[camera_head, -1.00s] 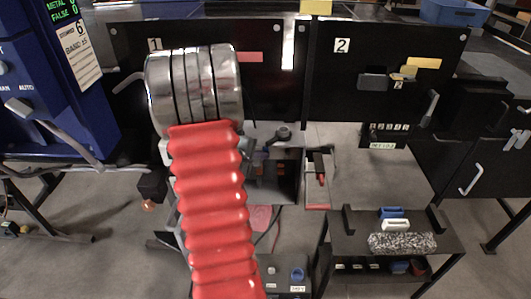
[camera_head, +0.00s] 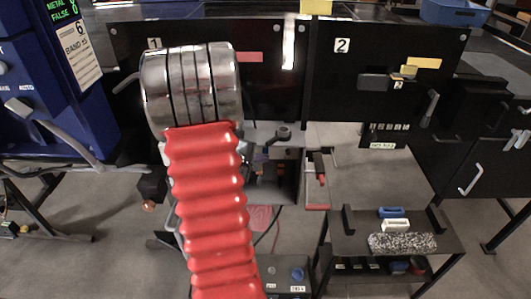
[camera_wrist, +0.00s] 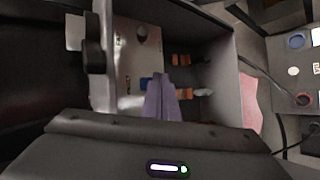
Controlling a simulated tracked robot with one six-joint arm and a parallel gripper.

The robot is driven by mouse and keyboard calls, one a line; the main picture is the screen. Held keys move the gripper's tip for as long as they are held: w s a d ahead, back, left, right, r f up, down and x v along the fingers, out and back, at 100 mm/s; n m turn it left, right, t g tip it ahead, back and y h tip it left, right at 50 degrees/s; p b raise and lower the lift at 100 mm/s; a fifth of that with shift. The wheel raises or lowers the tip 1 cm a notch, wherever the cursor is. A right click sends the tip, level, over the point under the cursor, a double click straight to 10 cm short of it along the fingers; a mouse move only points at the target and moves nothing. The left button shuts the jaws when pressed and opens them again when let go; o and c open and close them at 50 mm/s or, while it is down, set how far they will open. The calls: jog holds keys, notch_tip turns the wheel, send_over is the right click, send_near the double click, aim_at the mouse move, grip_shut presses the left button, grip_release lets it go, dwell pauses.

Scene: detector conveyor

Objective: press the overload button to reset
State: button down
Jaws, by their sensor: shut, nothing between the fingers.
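My gripper's purple-grey fingers (camera_wrist: 162,100) are together and empty in the wrist view. They point into an open dark box with a light panel (camera_wrist: 125,55). A small blue part (camera_wrist: 145,83) lies just left of the fingertips, and orange-and-black parts (camera_wrist: 183,60) sit on the box's inner wall; I cannot tell whether the fingers touch any of them. In the head view, the box (camera_head: 285,180) is partly hidden behind my red-sleeved arm. No part can be read as the overload button.
A low panel with a blue knob (camera_head: 297,273) stands below the box; it also shows in the wrist view (camera_wrist: 280,75). A small shelf (camera_head: 345,243) holds blue and white blocks and a speckled bar. A blue cabinet (camera_head: 75,100) stands at left.

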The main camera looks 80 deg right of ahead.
jog(key=shift+a, duration=0.1)
jog(key=a, duration=0.2)
jog(key=s+a, duration=0.1)
jog(key=a, duration=0.1)
jog(key=shift+a, duration=0.35)
dwell(0.3)
jog(key=shift+s, duration=0.1)
dwell(0.8)
